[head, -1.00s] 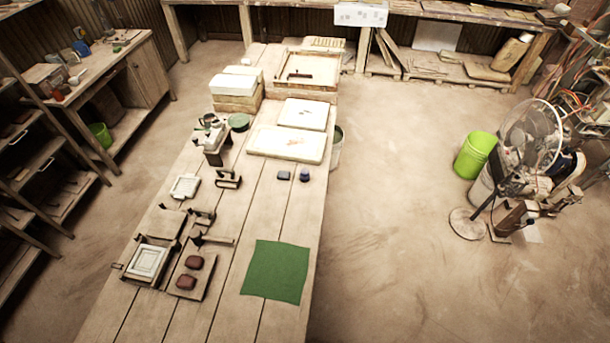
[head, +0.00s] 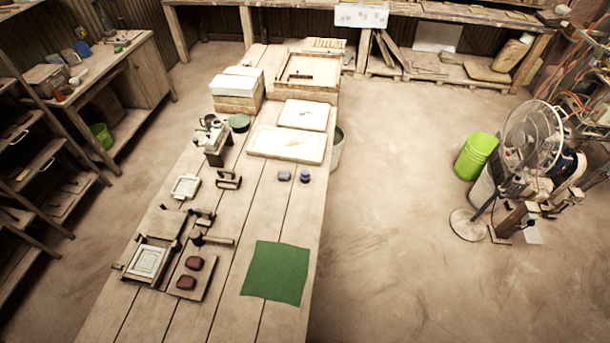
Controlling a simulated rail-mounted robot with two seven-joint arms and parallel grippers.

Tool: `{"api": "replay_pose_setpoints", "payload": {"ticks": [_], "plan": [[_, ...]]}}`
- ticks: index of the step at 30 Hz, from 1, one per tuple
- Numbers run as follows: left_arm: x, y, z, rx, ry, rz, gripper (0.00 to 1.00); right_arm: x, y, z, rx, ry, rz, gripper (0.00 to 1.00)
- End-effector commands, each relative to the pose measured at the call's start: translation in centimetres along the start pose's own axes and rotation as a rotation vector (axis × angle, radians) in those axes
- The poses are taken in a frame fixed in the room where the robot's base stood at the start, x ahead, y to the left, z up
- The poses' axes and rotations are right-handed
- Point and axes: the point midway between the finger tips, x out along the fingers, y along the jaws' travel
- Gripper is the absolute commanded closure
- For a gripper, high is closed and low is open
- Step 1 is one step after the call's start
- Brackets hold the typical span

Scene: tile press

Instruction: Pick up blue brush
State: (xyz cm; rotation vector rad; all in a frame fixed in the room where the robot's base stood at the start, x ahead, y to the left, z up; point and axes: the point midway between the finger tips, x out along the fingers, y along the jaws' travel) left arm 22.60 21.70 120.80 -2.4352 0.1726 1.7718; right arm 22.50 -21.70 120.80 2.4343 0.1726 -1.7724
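Two small blue-grey objects lie on the long wooden table, to the right of its middle: a left one (head: 284,176) and a darker right one (head: 304,176). They sit apart, just in front of a pale slab. They are too small to tell whether either is the blue brush. A blue item (head: 82,48) also stands on the side bench at the far left, and its kind is unclear. Neither of my grippers is in view.
The table (head: 225,312) holds a green cloth (head: 275,271), dark red lumps (head: 186,282), a framed press (head: 148,262) and pale slabs (head: 287,144). A fan (head: 531,137) and a lime-green bucket (head: 476,156) stand at right. The floor (head: 400,240) right of the table is clear.

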Motion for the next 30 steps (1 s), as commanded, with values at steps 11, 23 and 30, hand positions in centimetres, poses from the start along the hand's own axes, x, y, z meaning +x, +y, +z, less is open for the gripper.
{"api": "replay_pose_setpoints", "payload": {"ticks": [11,23,30], "plan": [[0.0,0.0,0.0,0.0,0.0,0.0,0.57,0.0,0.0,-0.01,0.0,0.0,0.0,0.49],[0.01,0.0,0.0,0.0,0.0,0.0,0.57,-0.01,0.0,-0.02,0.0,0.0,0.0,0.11],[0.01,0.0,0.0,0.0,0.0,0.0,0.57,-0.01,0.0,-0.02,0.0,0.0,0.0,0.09]]}}
